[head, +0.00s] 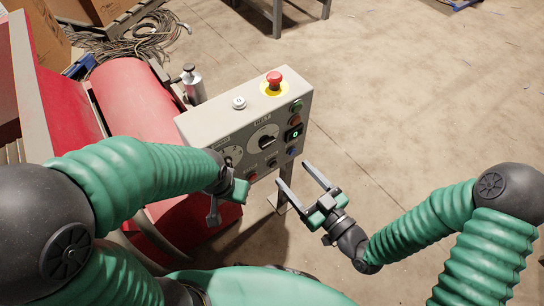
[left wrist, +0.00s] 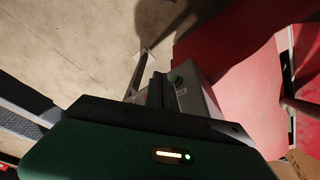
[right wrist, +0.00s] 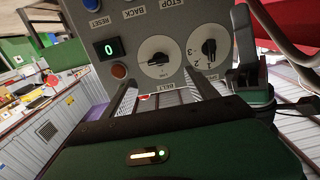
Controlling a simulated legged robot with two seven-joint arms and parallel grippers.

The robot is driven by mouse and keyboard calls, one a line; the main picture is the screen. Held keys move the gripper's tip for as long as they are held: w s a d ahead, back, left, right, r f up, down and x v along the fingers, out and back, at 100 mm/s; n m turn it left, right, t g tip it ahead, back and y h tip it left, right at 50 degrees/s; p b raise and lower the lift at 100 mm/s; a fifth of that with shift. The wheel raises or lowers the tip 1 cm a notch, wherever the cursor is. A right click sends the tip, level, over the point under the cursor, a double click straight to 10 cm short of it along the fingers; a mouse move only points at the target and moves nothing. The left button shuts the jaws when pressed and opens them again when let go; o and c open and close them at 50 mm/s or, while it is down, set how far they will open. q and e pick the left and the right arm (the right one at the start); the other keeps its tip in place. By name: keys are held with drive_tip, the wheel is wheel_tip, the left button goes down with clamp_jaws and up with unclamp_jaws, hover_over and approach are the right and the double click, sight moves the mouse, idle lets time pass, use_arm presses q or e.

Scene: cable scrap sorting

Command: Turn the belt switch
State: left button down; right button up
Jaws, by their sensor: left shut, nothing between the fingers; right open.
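The belt switch (head: 265,143) is a black rotary knob on a pale round plate, under a BELT label, on the grey control box (head: 205,122). In the right wrist view the switch (right wrist: 158,58) appears upside down, its handle lying roughly crosswise. My right gripper (head: 304,178) is open and empty, in front of the box's lower right part. In the right wrist view its fingers (right wrist: 160,88) point toward the panel below the switch, apart from the knob. My left gripper (head: 238,190) is at the box's lower left; in the left wrist view its fingers (left wrist: 154,90) are shut and empty.
A red emergency stop (head: 274,80) and a white button (head: 239,103) sit on top of the box. A numbered dial (right wrist: 208,48) and a display reading 0 (right wrist: 109,49) flank the switch. A red machine (head: 130,100) stands left. Floor to the right is clear.

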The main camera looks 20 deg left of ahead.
sight(270, 145)
drive_tip(key=b+x, duration=0.5)
drive_tip(key=x, duration=0.6)
drive_tip(key=shift+f, duration=0.15)
drive_tip(key=shift+w, duration=0.2)
use_arm(q)
drive_tip(key=s+x, duration=0.1)
drive_tip(key=x, duration=0.5)
drive_tip(key=shift+s+d+f, duration=0.15)
drive_tip(key=shift+d+f, duration=0.3)
drive_tip(key=shift+f, duration=0.1)
use_arm(e)
drive_tip(key=shift+d, duration=0.2)
drive_tip(key=shift+c, duration=0.2)
drive_tip(key=shift+a, duration=0.15)
drive_tip(key=c, duration=1.3)
use_arm(q)
drive_tip(key=shift+a, duration=0.1)
use_arm(e)
drive_tip(key=shift+c, duration=0.2)
